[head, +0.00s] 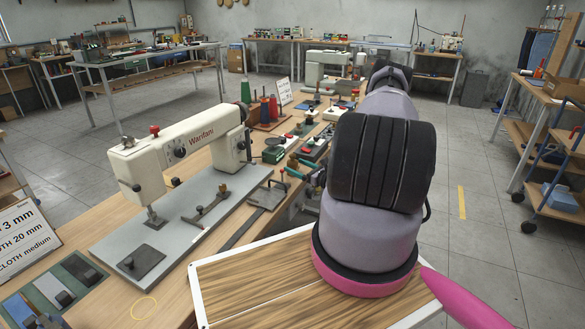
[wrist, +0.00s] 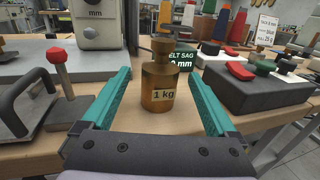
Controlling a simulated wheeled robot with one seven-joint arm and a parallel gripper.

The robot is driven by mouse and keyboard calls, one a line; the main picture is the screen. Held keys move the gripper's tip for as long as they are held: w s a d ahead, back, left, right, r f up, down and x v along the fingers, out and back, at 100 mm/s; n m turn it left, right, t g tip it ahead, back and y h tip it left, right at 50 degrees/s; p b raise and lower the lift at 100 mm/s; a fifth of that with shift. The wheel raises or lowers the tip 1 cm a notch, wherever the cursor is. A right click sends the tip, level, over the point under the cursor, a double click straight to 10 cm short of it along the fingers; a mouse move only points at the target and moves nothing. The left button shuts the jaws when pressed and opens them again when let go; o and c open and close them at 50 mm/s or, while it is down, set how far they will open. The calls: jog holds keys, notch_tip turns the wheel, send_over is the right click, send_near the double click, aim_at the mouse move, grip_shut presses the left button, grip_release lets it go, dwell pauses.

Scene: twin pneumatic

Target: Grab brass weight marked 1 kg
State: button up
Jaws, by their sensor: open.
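The brass weight (wrist: 159,82) stands upright on the wooden table in the wrist view, with a knob on top and a label reading "1 kg" on its front. My gripper (wrist: 159,75) is open, with one teal finger on each side of the weight. Gaps show between the weight and both fingers, so it is not gripped. In the head view my gripper (head: 303,173) is small at the table's right edge, mostly hidden behind my arm.
A red-knobbed lever (wrist: 57,62) and dark handle (wrist: 22,100) stand left. The sewing machine (head: 185,150) fills the table's left.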

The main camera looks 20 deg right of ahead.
jog(key=shift+x, duration=1.3)
grip_shut()
jog(key=shift+r, duration=0.1)
